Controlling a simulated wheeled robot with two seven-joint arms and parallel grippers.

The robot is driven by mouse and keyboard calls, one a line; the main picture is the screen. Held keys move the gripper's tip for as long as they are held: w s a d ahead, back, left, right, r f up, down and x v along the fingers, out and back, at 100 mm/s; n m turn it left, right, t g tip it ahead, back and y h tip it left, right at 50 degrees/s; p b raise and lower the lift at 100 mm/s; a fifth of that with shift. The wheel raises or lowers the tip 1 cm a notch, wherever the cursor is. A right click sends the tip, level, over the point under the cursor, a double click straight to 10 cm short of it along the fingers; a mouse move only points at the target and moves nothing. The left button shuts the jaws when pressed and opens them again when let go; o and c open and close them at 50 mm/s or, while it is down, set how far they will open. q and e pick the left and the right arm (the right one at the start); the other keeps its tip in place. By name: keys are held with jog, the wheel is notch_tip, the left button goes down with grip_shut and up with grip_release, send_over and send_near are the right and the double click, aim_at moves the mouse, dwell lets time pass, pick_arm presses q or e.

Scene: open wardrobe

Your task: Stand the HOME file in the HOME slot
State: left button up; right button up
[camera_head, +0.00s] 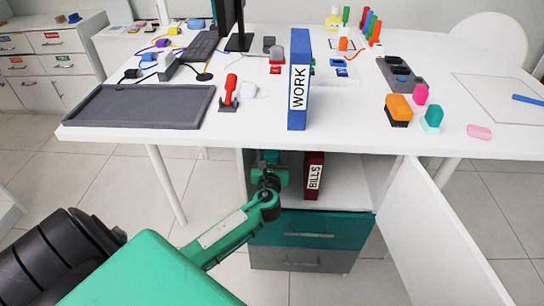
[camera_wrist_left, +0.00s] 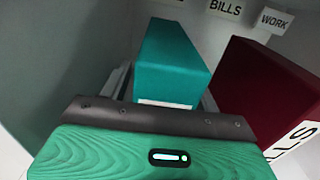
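A teal file (camera_wrist_left: 170,62) stands in the cabinet in the left wrist view, a white label at its near lower edge, with no readable lettering. It is left of the dark red BILLS file (camera_wrist_left: 262,90). A slot label above it at the top left is cut off; BILLS (camera_wrist_left: 226,8) and WORK (camera_wrist_left: 273,21) labels follow to the right. My left gripper (camera_head: 270,172) reaches into the cabinet in the head view. Pale grey pieces lie along both sides of the teal file, but whether they grip it is unclear. My right gripper is out of view.
The BILLS file (camera_head: 314,176) stands right of my left gripper. The blue WORK file (camera_head: 299,85) stands on the white desk (camera_head: 235,134) above. An open white door (camera_head: 440,235) hangs at the right. Teal and grey drawers (camera_head: 310,228) lie below the compartment.

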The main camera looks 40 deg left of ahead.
pick_arm(q)
jog(key=v, duration=1.2)
jog(key=s+d+f+n+g+h, duration=0.4)
jog(key=s+f+n+g, duration=0.4)
jog(key=s+f+n, duration=0.65)
jog(key=s+d+f+n+g+h, duration=0.2)
jog(key=s+d+n+g+h, duration=0.2)
jog(key=n, duration=0.9)
jog(key=shift+s+d+f+h+p, duration=0.3)
jog(key=shift+s+d+h, duration=0.9)
jog(key=shift+s+d, duration=1.25)
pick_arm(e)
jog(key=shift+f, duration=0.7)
pick_arm(q)
jog(key=shift+w+d, duration=0.2)
jog(key=shift+w, duration=0.05)
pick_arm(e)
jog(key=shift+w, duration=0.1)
